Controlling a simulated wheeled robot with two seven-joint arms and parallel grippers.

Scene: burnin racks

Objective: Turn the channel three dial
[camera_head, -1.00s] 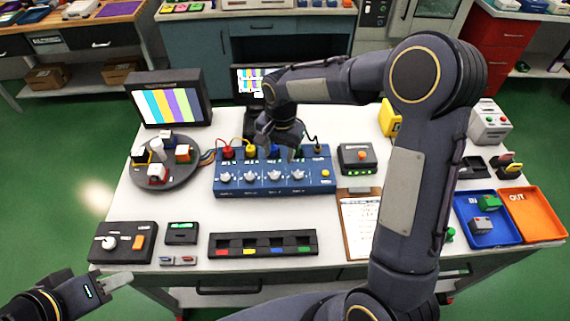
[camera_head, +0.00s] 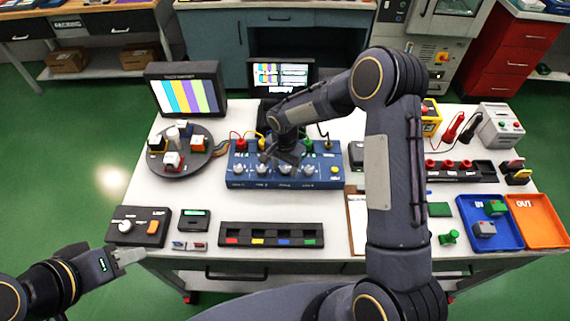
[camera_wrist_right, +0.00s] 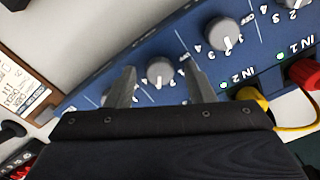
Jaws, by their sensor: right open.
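The blue four-channel box (camera_head: 240,181) stands mid-table with a row of grey dials. The channel three dial (camera_head: 285,169), third from the left, sits just in front of my right gripper (camera_head: 284,156). In the right wrist view, the channel three dial (camera_wrist_right: 160,70) shows between the two spread fingertips of my right gripper (camera_wrist_right: 162,77), which is open. Whether the fingers touch it is unclear. The channel two dial (camera_wrist_right: 222,34) is to its right. The channel four dial is mostly hidden by a finger there. My left gripper (camera_head: 126,257) is near the table's front left edge; its finger gap is unclear.
Red (camera_wrist_right: 302,73) and yellow (camera_wrist_right: 252,97) plugs with cables stand behind the dials. A round turntable (camera_head: 195,164) is left of the box, and a slotted black tray (camera_head: 270,242) lies in front. A clipboard (camera_head: 356,228) lies to the right, partly behind my right arm.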

